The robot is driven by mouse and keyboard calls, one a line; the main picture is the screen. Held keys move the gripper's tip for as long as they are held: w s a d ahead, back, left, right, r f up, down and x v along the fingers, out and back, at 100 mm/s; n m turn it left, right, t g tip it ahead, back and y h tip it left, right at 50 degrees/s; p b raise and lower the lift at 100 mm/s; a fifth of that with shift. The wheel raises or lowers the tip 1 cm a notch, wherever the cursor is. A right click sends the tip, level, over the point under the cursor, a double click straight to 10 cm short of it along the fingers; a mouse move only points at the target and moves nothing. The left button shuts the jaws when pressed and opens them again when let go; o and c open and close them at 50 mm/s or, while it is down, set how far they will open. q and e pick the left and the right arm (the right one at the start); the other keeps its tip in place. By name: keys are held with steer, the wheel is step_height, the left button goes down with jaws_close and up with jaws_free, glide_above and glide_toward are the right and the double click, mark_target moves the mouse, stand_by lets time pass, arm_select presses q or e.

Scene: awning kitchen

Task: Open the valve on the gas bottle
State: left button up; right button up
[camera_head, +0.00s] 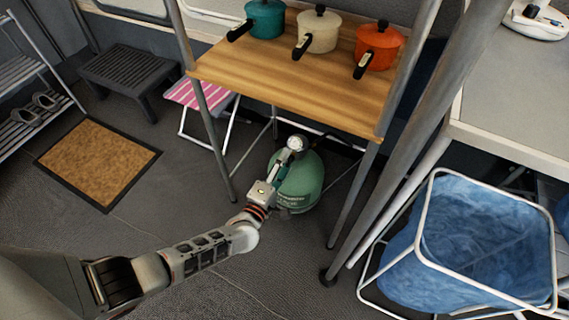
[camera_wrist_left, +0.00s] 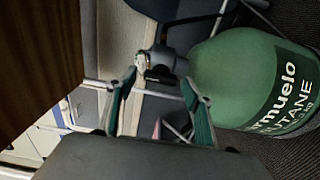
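The green gas bottle (camera_head: 306,186) stands on the floor under the wooden-topped table. Its label shows in the left wrist view, where the bottle (camera_wrist_left: 225,75) fills the right side, appearing tilted. The valve (camera_wrist_left: 160,61), a dark fitting with a pale metal end, projects from its top. In the head view a round pale part (camera_head: 295,143) shows at the bottle's top. My left gripper (camera_wrist_left: 160,82) is open, its two green-padded fingers either side of the valve's line. The valve appears just beyond the fingertips; contact cannot be told. In the head view my left gripper (camera_head: 279,172) partly covers the bottle.
The wooden table (camera_head: 270,85) overhangs the bottle and carries several pots. Its metal legs stand around the bottle. A pink striped stool (camera_head: 198,93) is behind left. A blue basket (camera_head: 480,235) stands at right. Open floor lies at front left.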

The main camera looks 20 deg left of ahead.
arm_select(q)
steer(key=shift+s, duration=0.1)
steer(key=s, duration=1.2)
steer(key=shift+a, duration=0.2)
steer(key=shift+w, duration=0.1)
